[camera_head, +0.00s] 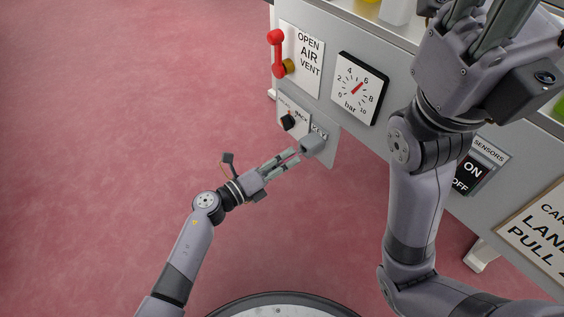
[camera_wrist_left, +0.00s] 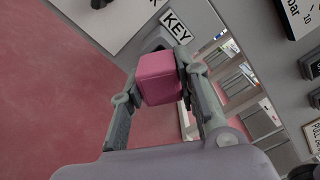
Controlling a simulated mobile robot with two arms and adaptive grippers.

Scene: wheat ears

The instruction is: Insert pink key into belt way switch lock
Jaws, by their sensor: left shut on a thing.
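The pink key (camera_wrist_left: 160,78) shows as a block between my left fingers in the left wrist view. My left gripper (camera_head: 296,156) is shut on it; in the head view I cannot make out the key. A grey lock housing (camera_head: 313,146) sits at the fingertips, below a KEY label (camera_head: 320,131) on the panel. In the wrist view the housing (camera_wrist_left: 154,40) is right behind the key, and I cannot tell whether the key is in it. A black switch knob (camera_head: 289,122) is left of the label. My right gripper (camera_head: 475,25) is raised at top right, its fingertips cut off.
A red lever (camera_head: 276,55) and a pressure gauge (camera_head: 358,87) are on the panel above the lock. An ON/OFF sensor switch (camera_head: 471,176) is to the right, partly behind my right arm. The red floor (camera_head: 110,120) at left is clear.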

